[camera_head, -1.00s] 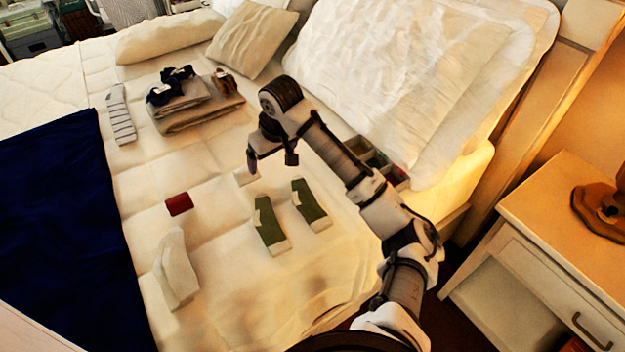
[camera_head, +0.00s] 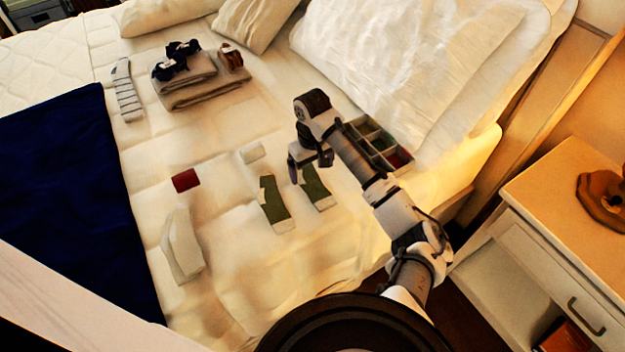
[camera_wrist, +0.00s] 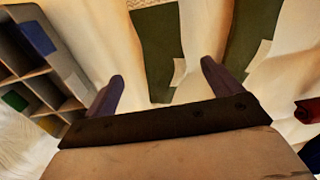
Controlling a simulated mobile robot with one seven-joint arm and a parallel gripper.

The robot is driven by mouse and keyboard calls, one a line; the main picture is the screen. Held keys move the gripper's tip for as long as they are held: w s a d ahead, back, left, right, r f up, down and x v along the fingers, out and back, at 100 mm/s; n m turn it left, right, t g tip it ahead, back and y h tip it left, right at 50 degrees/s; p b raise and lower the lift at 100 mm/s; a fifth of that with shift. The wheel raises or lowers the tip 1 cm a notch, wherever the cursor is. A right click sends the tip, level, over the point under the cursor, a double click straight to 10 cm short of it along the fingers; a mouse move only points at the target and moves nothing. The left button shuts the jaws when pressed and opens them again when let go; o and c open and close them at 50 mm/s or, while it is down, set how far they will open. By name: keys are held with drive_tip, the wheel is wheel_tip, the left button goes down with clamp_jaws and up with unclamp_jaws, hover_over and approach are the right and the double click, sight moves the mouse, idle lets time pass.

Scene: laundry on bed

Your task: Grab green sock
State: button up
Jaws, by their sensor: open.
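Two green socks with pale ends lie side by side on the bed. The left green sock (camera_head: 273,202) is fully in view in the head view. The right green sock (camera_head: 316,190) is partly hidden by my gripper (camera_head: 309,172), which hangs over its upper end. In the wrist view, one green sock (camera_wrist: 158,50) lies ahead of and between my open fingers (camera_wrist: 162,90), and the other green sock (camera_wrist: 250,40) lies to the right. My gripper is open and empty, and I cannot tell its exact height above the sock.
A divided box (camera_head: 378,146) stands right beside my arm; it also shows at left in the wrist view (camera_wrist: 45,75). A small white item (camera_head: 252,152), a red item (camera_head: 186,180) and a white sock (camera_head: 181,246) lie left. Folded towels (camera_head: 200,88) lie farther back.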

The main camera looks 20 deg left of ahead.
sight(311, 179)
drive_tip(key=shift+a+f+p, duration=0.2)
drive_tip(key=shift+f+p, duration=0.15)
drive_tip(key=shift+f, duration=1.5)
drive_tip(key=c, duration=1.1)
drive_tip(key=shift+o, duration=0.2)
drive_tip(key=shift+r, duration=0.1)
